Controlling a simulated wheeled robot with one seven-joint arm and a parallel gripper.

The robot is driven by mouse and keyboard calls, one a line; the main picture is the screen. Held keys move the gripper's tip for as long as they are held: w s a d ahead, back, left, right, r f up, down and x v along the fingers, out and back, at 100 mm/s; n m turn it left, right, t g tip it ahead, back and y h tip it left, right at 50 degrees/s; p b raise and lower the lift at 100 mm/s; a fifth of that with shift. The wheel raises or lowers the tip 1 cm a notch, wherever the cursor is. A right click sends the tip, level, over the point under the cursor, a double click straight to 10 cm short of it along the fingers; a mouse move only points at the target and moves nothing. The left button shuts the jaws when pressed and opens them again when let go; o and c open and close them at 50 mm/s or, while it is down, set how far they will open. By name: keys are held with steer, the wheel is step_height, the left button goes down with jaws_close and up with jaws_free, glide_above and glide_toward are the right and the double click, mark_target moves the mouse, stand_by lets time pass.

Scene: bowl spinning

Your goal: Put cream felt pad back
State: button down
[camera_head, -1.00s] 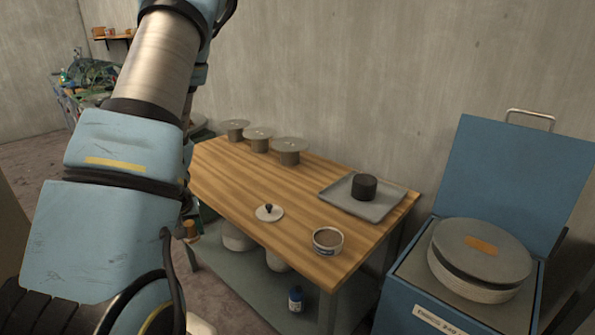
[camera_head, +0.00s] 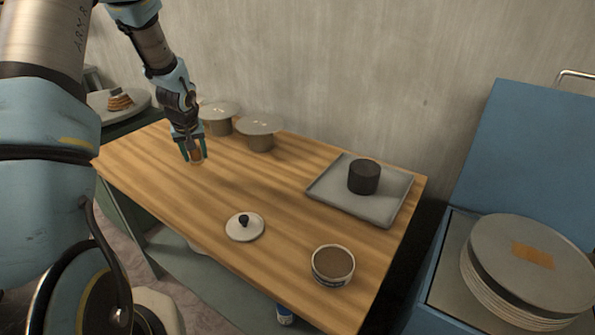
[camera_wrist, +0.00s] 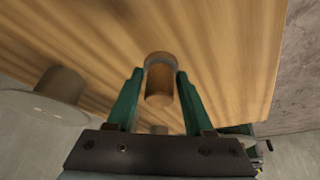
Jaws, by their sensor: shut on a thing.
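My gripper (camera_head: 194,152) is over the far left part of the wooden table, pointing down. Its green fingers (camera_wrist: 158,85) are shut on a small tan cylinder (camera_wrist: 160,82) with a darker rim, which also shows between the fingertips in the head view (camera_head: 197,158). The cylinder is close to the tabletop; I cannot tell whether it touches. I cannot tell whether it is the cream felt pad, and no other cream pad is clear in view.
Grey round-topped stands (camera_head: 259,130) are along the table's back edge, close to my gripper. A grey tray (camera_head: 385,206) holds a black cylinder (camera_head: 364,176). A knobbed white lid (camera_head: 243,230) and an open tub (camera_head: 333,265) are nearer. An open blue box (camera_head: 432,285) holds stacked discs (camera_head: 530,260).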

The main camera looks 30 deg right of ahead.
steer(key=d+m+b, duration=0.1)
steer(key=d+b, duration=0.1)
steer(key=d, duration=1.2)
steer(key=m+b, duration=0.1)
glide_above(298, 163)
steer(key=s, duration=0.1)
steer(key=shift+s+a+f+h, duration=0.1)
steer(key=shift+a+f+h, duration=0.1)
steer(key=shift+f, duration=0.25)
steer(key=shift+s+a+f+h, duration=0.1)
steer(key=shift+f+h, duration=0.1)
steer(key=shift+f, duration=0.2)
steer(key=shift+f+p, duration=0.4)
steer(key=shift+f, duration=1.85)
steer(key=shift+f, duration=0.15)
steer(key=shift+c, duration=1.4)
jaws_free()
